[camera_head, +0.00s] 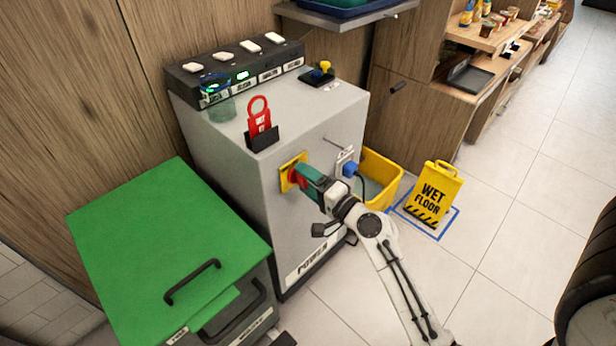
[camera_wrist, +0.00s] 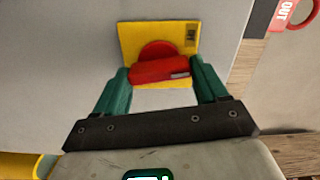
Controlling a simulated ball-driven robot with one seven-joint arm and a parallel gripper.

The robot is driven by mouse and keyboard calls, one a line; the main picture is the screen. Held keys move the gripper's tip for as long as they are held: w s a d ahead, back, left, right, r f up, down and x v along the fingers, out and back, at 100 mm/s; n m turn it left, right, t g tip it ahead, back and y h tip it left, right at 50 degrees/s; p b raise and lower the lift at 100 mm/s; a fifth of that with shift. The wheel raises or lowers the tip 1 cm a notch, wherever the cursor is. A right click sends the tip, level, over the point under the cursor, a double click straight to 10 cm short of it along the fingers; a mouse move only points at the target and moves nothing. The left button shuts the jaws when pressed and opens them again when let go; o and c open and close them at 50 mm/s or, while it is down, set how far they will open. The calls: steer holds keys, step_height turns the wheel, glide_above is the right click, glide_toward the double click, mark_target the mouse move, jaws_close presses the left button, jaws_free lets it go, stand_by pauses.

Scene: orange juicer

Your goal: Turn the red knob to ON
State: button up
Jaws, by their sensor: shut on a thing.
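The red knob (camera_wrist: 160,66) sits on a yellow plate (camera_wrist: 188,36) on the side of the grey cabinet (camera_head: 263,217). In the wrist view its raised grip lies nearly level, slightly tilted, between the two green fingers of my gripper (camera_wrist: 160,88). My gripper (camera_head: 305,181) is shut on the knob, with a finger along each end of the grip. In the head view the fingers hide much of the knob, and the yellow plate (camera_head: 287,172) shows at their left. I cannot read any ON or OFF marking on the plate.
A blue plug (camera_head: 350,169) sits in a socket right of the knob. A yellow bin (camera_head: 383,172) and a wet floor sign (camera_head: 434,194) stand further right. A green-topped unit (camera_head: 165,245) is at the left. A red tag (camera_head: 259,117) stands on the cabinet top.

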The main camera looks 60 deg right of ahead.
steer(key=shift+w+r+m+p, duration=0.15)
steer(key=shift+m+p, duration=0.2)
steer(key=shift+m, duration=0.55)
steer(key=o, duration=1.1)
steer(key=shift+d, duration=0.1)
steer(key=shift+c, duration=0.2)
steer(key=shift+f, duration=0.2)
steer(key=b+v, duration=0.1)
steer(key=v, duration=1)
steer(key=shift+b, duration=0.4)
